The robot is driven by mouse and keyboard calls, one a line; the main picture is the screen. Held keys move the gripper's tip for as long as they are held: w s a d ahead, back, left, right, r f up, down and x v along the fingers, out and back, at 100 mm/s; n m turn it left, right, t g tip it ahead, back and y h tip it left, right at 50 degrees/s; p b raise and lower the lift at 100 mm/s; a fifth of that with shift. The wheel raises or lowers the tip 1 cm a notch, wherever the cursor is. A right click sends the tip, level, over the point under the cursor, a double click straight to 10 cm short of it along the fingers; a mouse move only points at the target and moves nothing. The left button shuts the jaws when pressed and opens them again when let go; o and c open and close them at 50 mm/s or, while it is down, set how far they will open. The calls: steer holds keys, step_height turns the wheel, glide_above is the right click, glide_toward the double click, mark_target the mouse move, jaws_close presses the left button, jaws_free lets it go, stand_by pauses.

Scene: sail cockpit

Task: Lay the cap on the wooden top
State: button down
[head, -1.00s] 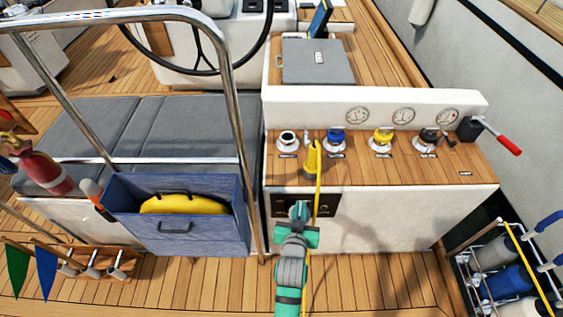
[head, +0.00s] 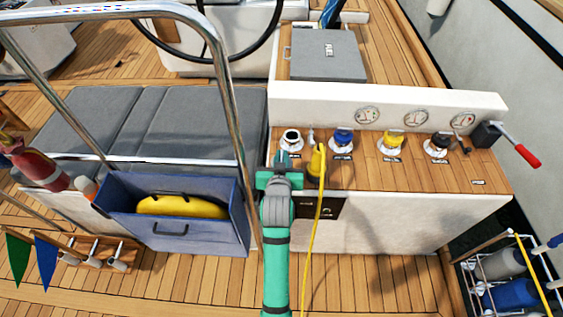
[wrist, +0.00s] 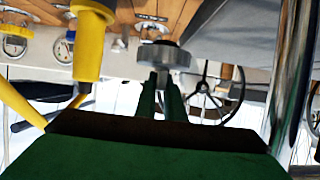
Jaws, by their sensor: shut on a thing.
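The wooden top (head: 372,172) of the white console carries a row of deck fittings. My gripper (head: 281,160) is at its front left edge, in front of the leftmost fitting (head: 291,138), which has a pale ring and a dark centre. In the wrist view my green fingers (wrist: 166,95) are shut on a round grey metal cap (wrist: 163,60) with a dark part on it. In the head view I cannot make out the cap apart from the gripper. A yellow nozzle (head: 318,161) with a yellow hose stands close to the right of my gripper.
Blue (head: 343,138), yellow (head: 389,141) and black (head: 437,146) fittings stand along the wooden top. A red-handled lever (head: 512,145) is at its right end. A steel rail (head: 232,105) rises to my gripper's left. The front right of the top is bare.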

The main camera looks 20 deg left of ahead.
steer(key=w+f, duration=0.1)
steer(key=w+a+f, duration=0.1)
steer(key=f, duration=0.1)
steer(key=w+f, duration=0.2)
steer(key=shift+a+f, duration=0.2)
steer(key=shift+w+f, duration=0.15)
steer(key=shift+f, duration=1.5)
steer(key=shift+f, duration=0.15)
steer(key=c, duration=1.8)
jaws_free()
steer(key=shift+c, duration=0.2)
